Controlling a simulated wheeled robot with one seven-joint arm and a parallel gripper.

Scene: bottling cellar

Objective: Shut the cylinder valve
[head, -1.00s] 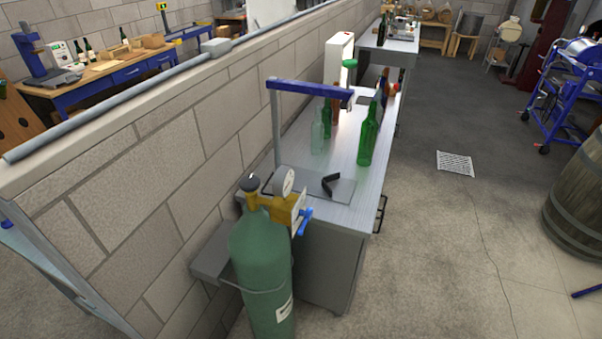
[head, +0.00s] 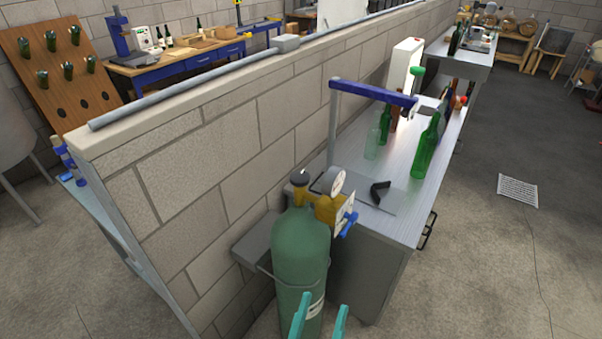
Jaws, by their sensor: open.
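The green gas cylinder (head: 301,250) stands upright against the block wall, strapped to a grey bracket. My gripper (head: 320,312) shows as two teal fingers at the bottom edge, open and apart. It appears in front of the cylinder's lower part, well below the valve, with nothing between the fingers. Whether the valve is open or shut cannot be told.
A steel workbench (head: 358,235) with green bottles (head: 425,148) and a blue-armed stand (head: 372,93) is behind and right of the cylinder. The block wall (head: 215,160) runs along the left.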

